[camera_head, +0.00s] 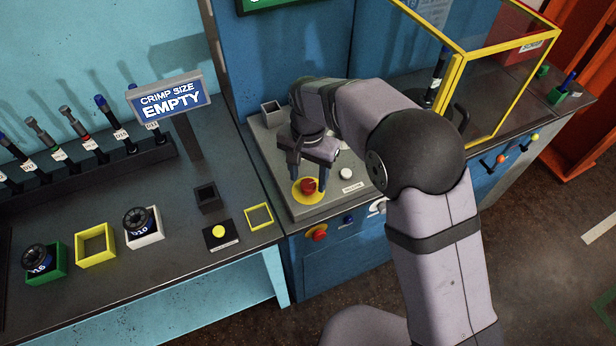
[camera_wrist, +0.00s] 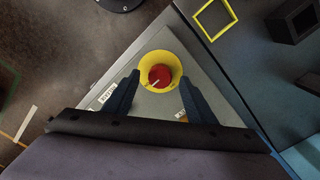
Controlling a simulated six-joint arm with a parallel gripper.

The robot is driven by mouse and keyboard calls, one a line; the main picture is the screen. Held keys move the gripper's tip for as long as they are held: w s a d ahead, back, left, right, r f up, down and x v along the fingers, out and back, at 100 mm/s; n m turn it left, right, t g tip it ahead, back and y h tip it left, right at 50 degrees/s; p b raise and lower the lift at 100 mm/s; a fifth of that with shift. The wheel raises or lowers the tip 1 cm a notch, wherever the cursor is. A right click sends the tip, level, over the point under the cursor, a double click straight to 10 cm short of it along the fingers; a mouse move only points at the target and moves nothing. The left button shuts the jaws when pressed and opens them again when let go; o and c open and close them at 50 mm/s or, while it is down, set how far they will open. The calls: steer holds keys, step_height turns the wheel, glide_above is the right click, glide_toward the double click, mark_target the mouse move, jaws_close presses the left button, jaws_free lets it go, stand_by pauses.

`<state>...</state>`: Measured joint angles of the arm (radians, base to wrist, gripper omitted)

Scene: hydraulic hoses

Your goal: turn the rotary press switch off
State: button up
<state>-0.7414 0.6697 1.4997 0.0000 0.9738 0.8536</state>
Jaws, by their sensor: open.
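The rotary press switch is a red knob (camera_head: 308,186) on a yellow round base, on the grey top panel of the blue machine. In the wrist view the red knob (camera_wrist: 160,76) has a pale mark across it and sits inside the yellow ring (camera_wrist: 158,60). My gripper (camera_head: 309,181) points down over the switch, open and empty. In the wrist view the two dark fingers of my gripper (camera_wrist: 159,80) stand to the left and right of the knob, with gaps on both sides. I cannot tell whether the fingertips are down level with the knob.
A white button (camera_head: 346,173) and a label (camera_head: 352,188) are right of the switch. A second red knob (camera_head: 317,233) is on the machine's front. A yellow-framed guard (camera_head: 455,80) stands at right. The sign (camera_head: 170,98) reads "CRIMP SIZE EMPTY". A yellow square frame (camera_head: 259,216) lies left.

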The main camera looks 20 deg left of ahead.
steer(key=shift+f, duration=1)
steer(key=c, duration=1.1)
steer(key=shift+o, duration=0.3)
